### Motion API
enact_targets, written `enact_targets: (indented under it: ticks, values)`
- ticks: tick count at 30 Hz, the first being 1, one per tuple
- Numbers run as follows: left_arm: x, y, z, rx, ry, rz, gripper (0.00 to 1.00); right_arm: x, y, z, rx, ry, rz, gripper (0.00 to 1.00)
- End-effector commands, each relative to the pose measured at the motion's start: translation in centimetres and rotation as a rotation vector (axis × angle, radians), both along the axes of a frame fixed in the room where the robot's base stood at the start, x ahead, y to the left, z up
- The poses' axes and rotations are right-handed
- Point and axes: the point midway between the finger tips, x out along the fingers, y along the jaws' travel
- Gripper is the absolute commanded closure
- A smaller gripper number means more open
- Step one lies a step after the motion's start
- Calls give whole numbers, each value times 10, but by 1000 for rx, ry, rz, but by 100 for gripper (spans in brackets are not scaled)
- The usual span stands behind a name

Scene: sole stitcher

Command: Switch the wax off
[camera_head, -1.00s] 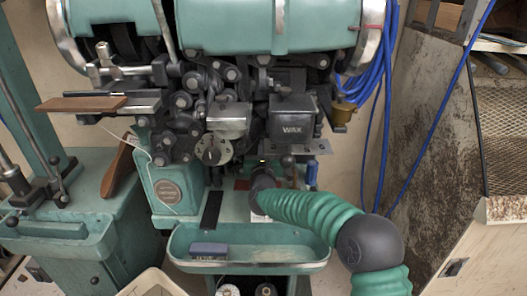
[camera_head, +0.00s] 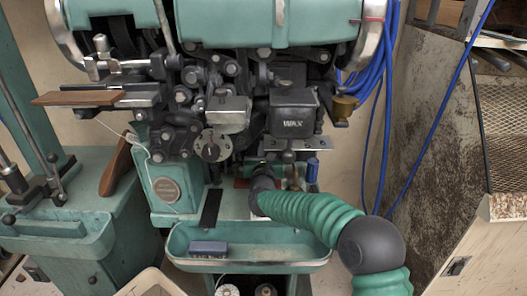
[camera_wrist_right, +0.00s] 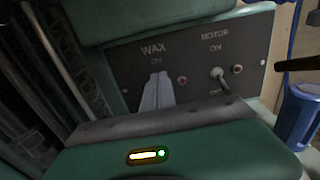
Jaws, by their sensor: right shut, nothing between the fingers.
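In the right wrist view a dark switch panel (camera_wrist_right: 200,57) carries a WAX label and a MOTOR label, each with ON below it. The motor switch (camera_wrist_right: 222,78) has its lever slanting down. My right gripper (camera_wrist_right: 157,92) is shut and empty, its grey fingers upright in front of the spot below the WAX label. They hide the wax switch, so I cannot tell its position or whether they touch it. In the head view my right gripper (camera_head: 263,168) is low at the front of the stitcher (camera_head: 240,140), under the wax box (camera_head: 293,117). My left gripper is not in view.
A blue spool (camera_head: 313,171) stands just right of the panel, close to my gripper; it shows in the right wrist view (camera_wrist_right: 299,115). A green tray (camera_head: 290,256) holding a blue block (camera_head: 208,248) is below my arm. Blue cables (camera_head: 372,75) hang at the right.

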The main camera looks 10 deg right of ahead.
Motion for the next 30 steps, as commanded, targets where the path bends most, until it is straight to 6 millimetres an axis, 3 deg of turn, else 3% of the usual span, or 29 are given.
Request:
enact_targets:
  ticks: [19,30]
  values:
    - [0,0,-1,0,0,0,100,-1,1,11,1,0,1,100]
    - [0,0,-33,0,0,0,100,-42,9,9,0,-2,1,100]
